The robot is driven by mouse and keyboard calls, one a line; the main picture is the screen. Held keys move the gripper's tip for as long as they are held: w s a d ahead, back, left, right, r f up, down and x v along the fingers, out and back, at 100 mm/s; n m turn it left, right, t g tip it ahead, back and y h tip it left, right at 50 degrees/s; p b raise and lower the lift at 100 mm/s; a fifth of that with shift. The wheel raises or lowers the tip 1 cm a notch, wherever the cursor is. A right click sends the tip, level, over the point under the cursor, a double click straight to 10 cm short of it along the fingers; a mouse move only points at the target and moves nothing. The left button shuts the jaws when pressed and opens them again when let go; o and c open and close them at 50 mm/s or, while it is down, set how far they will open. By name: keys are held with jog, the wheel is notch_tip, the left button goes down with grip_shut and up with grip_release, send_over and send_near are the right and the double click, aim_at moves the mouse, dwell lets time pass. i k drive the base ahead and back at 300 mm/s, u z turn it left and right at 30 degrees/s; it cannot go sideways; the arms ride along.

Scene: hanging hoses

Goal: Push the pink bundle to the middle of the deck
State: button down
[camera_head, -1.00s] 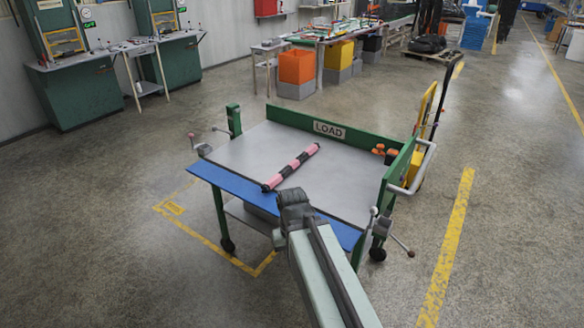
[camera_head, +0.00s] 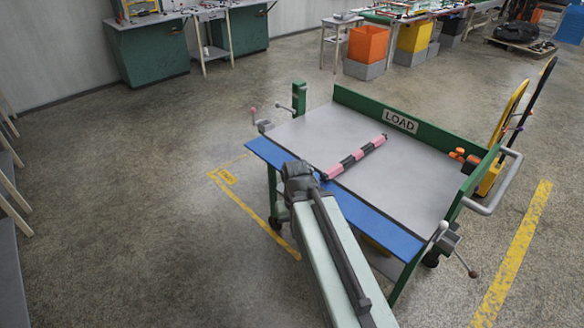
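The pink bundle (camera_head: 366,150), banded with black, lies slantwise on the grey deck (camera_head: 405,185) of a green-framed cart. Its near end is close to the blue front strip (camera_head: 385,229), and its far end points toward the LOAD board. My gripper (camera_head: 299,176) is at the front left part of the blue strip, left of and nearer than the bundle's near end. A small gap shows between them. My arm hides part of the strip, and I cannot make out the fingers.
A green rail with a LOAD sign (camera_head: 400,121) closes the deck's back. Orange pieces (camera_head: 463,157) sit by the right side wall. Clamps with handles stand at the left corner (camera_head: 265,126) and right front corner (camera_head: 447,241). Floor to the left is open.

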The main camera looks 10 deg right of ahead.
aim_at(335, 170)
jog(key=u, duration=0.55)
jog(key=i, duration=1)
jog(key=u, duration=0.35)
jog(key=k, duration=0.9)
jog(key=u, duration=0.15)
jog(key=i, duration=0.95)
jog(key=z, duration=0.1)
